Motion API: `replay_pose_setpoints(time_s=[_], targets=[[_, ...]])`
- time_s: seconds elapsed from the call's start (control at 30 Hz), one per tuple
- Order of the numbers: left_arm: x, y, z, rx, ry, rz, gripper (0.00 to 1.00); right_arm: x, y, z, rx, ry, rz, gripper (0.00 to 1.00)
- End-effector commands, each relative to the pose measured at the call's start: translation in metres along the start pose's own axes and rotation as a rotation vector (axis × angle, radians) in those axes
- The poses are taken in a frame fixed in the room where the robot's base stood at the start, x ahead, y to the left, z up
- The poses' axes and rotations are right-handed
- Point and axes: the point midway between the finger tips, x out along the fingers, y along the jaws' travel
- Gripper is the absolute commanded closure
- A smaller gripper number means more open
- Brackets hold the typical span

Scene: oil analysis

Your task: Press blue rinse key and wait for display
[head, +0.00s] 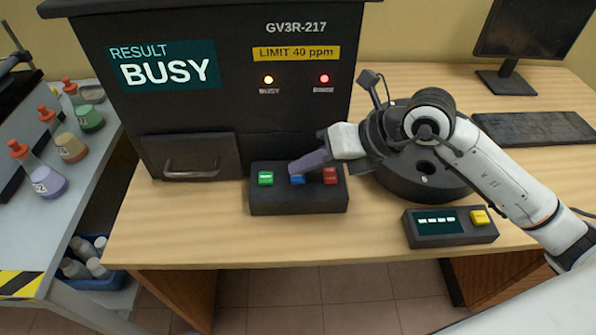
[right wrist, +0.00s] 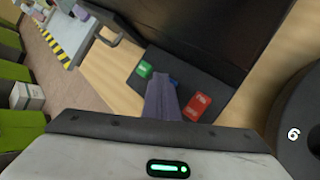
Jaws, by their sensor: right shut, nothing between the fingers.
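The blue key (head: 297,180) is the middle one on a dark key box (head: 300,201), between a green key (head: 265,178) and a red key (head: 330,175). My right gripper (head: 292,169) is shut and empty, its fingertips at the blue key and partly covering it. In the right wrist view the shut fingers (right wrist: 162,100) reach to the blue key (right wrist: 173,81), mostly hidden; I cannot tell if it is pressed down. The display (head: 165,65) on the black analyser (head: 245,110) reads RESULT BUSY. My left gripper is not in view.
A yellow BUSY lamp (head: 268,79) and a red lamp (head: 324,78) are lit. A small box with a yellow key (head: 478,217) is at the front right. A dark round carousel (head: 420,185) stands right of the key box. Flasks (head: 47,181) stand on a side bench.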

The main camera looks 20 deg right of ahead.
Motion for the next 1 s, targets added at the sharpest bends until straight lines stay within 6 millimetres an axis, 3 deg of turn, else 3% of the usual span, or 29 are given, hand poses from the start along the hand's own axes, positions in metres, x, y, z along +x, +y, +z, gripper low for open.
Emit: replay_pose_setpoints(time_s=[0.57, 1.0], targets=[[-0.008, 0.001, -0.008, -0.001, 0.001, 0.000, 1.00, -0.010, 0.007, 0.008, -0.001, -0.003, 0.001, 1.00], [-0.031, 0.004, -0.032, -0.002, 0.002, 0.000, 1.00, -0.040, 0.029, 0.029, -0.001, -0.002, 0.000, 1.00]])
